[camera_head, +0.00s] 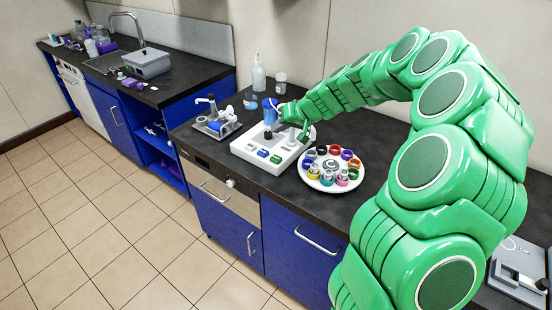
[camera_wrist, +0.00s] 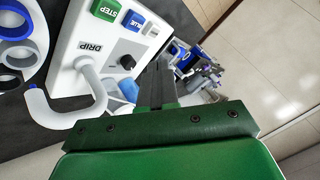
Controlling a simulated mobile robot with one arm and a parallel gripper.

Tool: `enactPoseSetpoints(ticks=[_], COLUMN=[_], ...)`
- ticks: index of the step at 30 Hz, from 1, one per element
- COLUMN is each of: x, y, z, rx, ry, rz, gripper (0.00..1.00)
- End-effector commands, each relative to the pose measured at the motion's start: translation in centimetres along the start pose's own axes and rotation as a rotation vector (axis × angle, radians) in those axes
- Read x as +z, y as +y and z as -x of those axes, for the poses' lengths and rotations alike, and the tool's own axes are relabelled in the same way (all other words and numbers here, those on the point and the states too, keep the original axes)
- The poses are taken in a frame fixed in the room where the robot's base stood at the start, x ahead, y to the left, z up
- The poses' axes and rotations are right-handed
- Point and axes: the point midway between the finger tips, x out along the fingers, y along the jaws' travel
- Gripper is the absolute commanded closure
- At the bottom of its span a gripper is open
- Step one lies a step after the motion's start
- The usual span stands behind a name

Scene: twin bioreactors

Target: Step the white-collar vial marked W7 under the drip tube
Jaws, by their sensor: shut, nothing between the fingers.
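The round white carousel (camera_head: 327,186) holds several vials with coloured collars; the W7 mark is not readable, and I cannot tell which collar is the white one. The white drip unit (camera_head: 243,149) stands left of it. In the wrist view, its panel (camera_wrist: 72,32) carries a green STEP button (camera_wrist: 107,9), a blue VALVE button (camera_wrist: 133,21), a black knob (camera_wrist: 127,61) and a DRIP label. The white drip tube (camera_wrist: 62,118) curves out towards the carousel side. My gripper (camera_wrist: 156,72) is shut and empty, beside the panel's knob end, with the buttons beyond its tips.
A blue vessel (camera_head: 269,112) stands at the back of the unit. A white bottle (camera_head: 258,74) and a small jar (camera_head: 281,83) stand behind.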

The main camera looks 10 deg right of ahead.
Motion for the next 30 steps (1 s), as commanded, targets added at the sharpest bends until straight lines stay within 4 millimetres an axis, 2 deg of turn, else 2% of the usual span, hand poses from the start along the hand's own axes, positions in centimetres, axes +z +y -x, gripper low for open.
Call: enactPoseSetpoints(ticks=[14, 30], x=[0.2, 2.9], y=[0.1, 2.9], z=[-0.2, -4.0], rx=[-0.001, -0.001], ry=[-0.002, -0.001], rz=[-0.001, -0.001], gripper=[1.0, 1.0])
